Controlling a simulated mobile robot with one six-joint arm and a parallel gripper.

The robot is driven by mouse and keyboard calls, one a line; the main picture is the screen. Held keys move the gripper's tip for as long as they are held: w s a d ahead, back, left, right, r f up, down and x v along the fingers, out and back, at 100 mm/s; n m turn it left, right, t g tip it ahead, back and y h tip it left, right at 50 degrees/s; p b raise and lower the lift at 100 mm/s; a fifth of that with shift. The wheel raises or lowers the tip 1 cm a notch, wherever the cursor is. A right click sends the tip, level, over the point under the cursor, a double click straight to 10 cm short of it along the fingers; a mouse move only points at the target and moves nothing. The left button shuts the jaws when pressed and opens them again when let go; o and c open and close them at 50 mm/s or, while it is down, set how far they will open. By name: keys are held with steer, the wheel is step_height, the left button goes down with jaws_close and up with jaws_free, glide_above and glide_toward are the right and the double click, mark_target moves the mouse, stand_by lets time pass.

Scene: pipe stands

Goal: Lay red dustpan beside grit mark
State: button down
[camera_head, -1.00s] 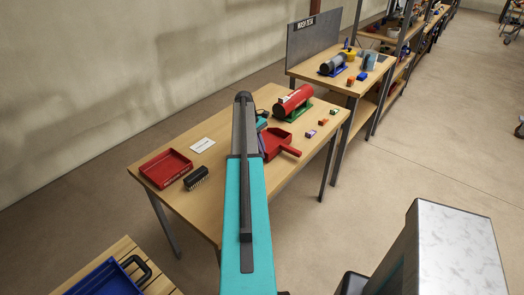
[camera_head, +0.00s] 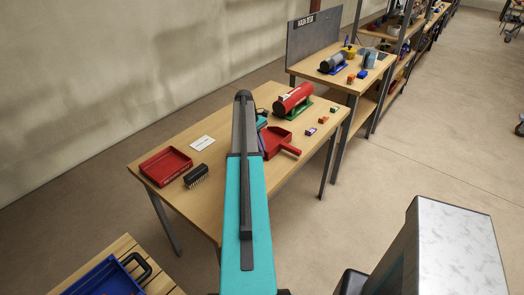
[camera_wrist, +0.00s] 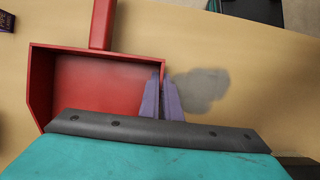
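The red dustpan (camera_head: 279,142) lies on the wooden table to the right of my arm, its handle pointing right. In the wrist view the dustpan (camera_wrist: 95,80) fills the left, handle upward. The grit mark (camera_wrist: 201,90) is a grey smudge on the table just right of the dustpan's side wall. My gripper (camera_wrist: 162,85) has its two purple fingers close together, one on each side of that wall, and appears shut on it. The right finger is close to the smudge's left edge.
A red tray (camera_head: 165,165), a black brush-like block (camera_head: 196,176) and a white card (camera_head: 202,143) lie left of my arm. A red cylinder on a green stand (camera_head: 293,100) is behind the dustpan. Small boxes (camera_head: 323,120) line the right side. The table's near middle is clear.

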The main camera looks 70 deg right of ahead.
steer(key=shift+f, duration=0.2)
steer(key=c, duration=1.9)
jaws_free()
steer(key=b+v, duration=0.4)
steer(key=v, duration=0.9)
steer(key=shift+w+r, duration=0.1)
steer(key=shift+r, duration=0.3)
